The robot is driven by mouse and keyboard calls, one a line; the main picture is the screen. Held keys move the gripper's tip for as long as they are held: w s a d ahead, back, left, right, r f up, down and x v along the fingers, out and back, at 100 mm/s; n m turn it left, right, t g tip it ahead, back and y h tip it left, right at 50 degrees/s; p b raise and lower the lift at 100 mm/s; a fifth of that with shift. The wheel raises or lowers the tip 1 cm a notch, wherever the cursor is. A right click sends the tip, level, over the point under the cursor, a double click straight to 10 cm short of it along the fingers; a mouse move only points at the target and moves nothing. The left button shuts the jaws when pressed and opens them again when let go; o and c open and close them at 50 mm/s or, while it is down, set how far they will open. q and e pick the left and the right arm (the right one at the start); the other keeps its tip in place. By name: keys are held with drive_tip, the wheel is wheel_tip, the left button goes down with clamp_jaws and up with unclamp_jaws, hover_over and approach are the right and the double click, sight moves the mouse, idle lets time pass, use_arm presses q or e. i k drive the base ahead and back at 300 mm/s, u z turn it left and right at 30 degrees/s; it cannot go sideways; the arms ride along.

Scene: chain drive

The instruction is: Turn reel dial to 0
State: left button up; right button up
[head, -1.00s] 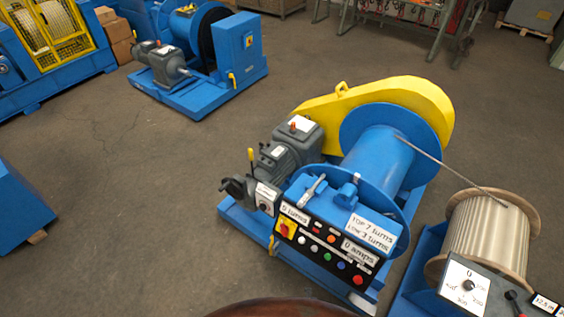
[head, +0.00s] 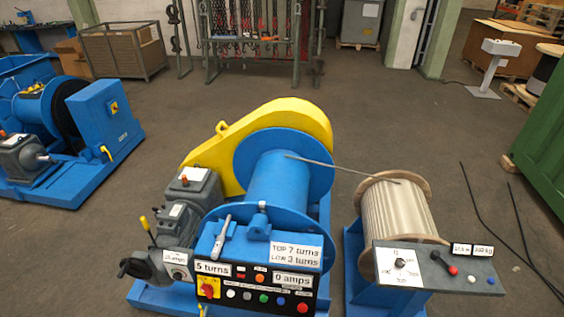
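The reel dial (head: 400,263) is a small dark knob on a white plate. The plate sits at the left end of the grey reel panel (head: 465,262), at the lower right in the head view. Small marks stand around the knob, but they are too small to read surely, and I cannot tell which one it points to. The wooden reel (head: 397,212), wound with pale rope, stands behind the panel on a blue stand (head: 355,270). Neither of my grippers is in view.
A green container (head: 548,140) is at the right edge.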

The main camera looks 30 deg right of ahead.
sight(400, 263)
drive_tip(key=z, duration=2.15)
